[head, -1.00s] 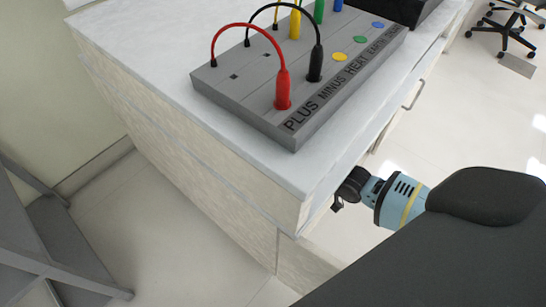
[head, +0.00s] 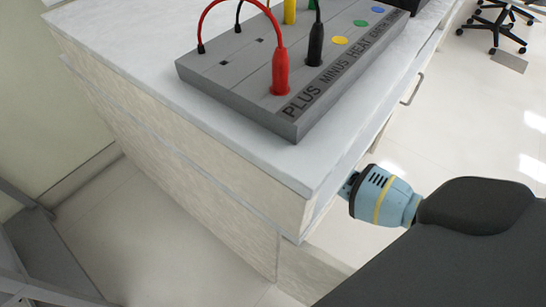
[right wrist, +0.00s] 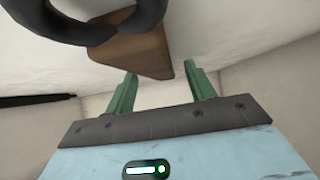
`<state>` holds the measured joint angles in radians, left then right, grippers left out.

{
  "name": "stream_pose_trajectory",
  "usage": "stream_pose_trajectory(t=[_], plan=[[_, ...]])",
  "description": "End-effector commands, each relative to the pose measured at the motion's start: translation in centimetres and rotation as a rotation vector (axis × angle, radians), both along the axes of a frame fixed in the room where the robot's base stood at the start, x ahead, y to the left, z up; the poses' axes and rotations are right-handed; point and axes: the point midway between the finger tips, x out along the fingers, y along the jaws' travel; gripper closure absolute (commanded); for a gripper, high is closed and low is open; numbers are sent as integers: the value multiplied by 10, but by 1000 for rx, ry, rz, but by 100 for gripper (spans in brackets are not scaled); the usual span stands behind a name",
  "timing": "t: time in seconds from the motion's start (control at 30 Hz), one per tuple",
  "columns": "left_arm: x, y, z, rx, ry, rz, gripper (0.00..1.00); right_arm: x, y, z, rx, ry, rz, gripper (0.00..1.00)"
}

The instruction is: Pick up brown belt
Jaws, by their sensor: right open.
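A brown flat piece (right wrist: 138,50), which looks like the brown belt, shows at the top of the right wrist view. A thick dark curved loop crosses its upper part, and I cannot tell whether the two are joined. My right gripper (right wrist: 160,70) is open, with its green fingers apart. The brown piece lies just beyond the fingertips, between and above them; nothing is clearly held. In the head view my blue right wrist is partly behind the bench edge, and its gripper is hidden. My left gripper is not in view.
A white bench (head: 125,60) carries a grey socket box (head: 240,85) with red and black cables. Pale walls close in around the right gripper. A dark bar (right wrist: 35,100) shows at left. Floor is open right of the bench, with an office chair (head: 495,28) far off.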

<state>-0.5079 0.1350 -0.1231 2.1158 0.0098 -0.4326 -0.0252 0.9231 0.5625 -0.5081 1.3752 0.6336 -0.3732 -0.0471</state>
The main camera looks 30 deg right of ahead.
Motion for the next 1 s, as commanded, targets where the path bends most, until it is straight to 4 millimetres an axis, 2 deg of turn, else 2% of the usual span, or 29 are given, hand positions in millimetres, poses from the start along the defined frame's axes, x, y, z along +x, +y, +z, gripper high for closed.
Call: stream_pose_trajectory(t=[0.2, 0.23, 0.6, 0.87, 1.0], plan=[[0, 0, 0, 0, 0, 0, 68, 1, 1, 0, 0, 0, 0, 45], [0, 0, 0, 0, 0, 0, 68, 1, 1, 0, 0, 0, 0, 48], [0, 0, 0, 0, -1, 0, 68, 0, 0, 0, 0, 0, 0, 96], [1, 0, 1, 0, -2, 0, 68, 1, 0, 2, 0, -1, 0, 96], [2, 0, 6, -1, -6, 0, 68, 1, 0, 9, 0, -2, 1, 96]])
